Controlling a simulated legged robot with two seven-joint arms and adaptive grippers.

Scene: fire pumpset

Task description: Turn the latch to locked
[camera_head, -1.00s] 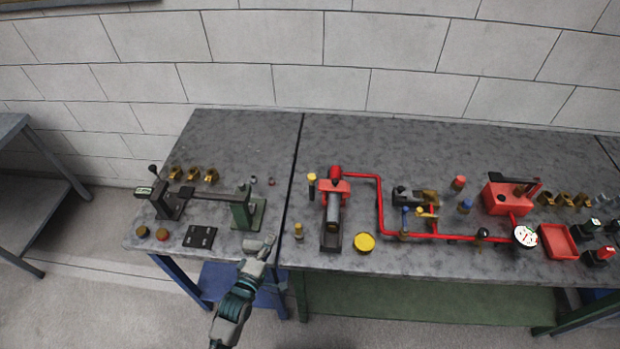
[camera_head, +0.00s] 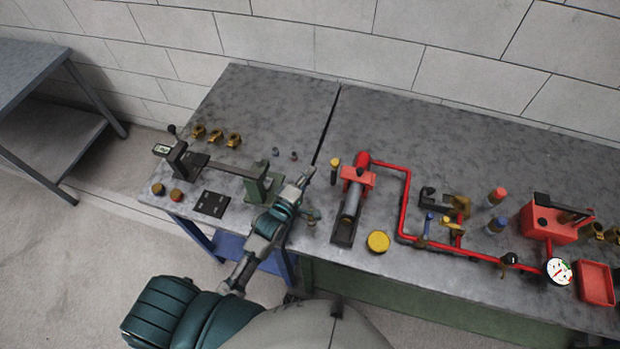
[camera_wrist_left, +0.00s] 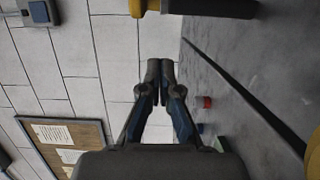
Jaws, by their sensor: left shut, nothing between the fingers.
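No part is clearly marked as the latch, and I cannot tell its position. A dark bench fixture (camera_head: 225,168) on the left table has a long bar between a black-handled end and a green block (camera_head: 262,182). A red pump assembly (camera_head: 357,178) with a grey cylinder stands to the right of the table seam. My left gripper (camera_head: 308,173) reaches over the table front, between the green block and the red pump assembly. Its fingers (camera_wrist_left: 160,70) are together and empty in the left wrist view. My right gripper is not in view.
Red piping (camera_head: 405,200) with valves runs right to a gauge (camera_head: 559,271). A yellow cap (camera_head: 378,241) lies near the front edge. Brass fittings (camera_head: 216,134) stand behind the left fixture. The table back (camera_head: 300,105) is clear. A notice board (camera_wrist_left: 68,142) hangs on the wall.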

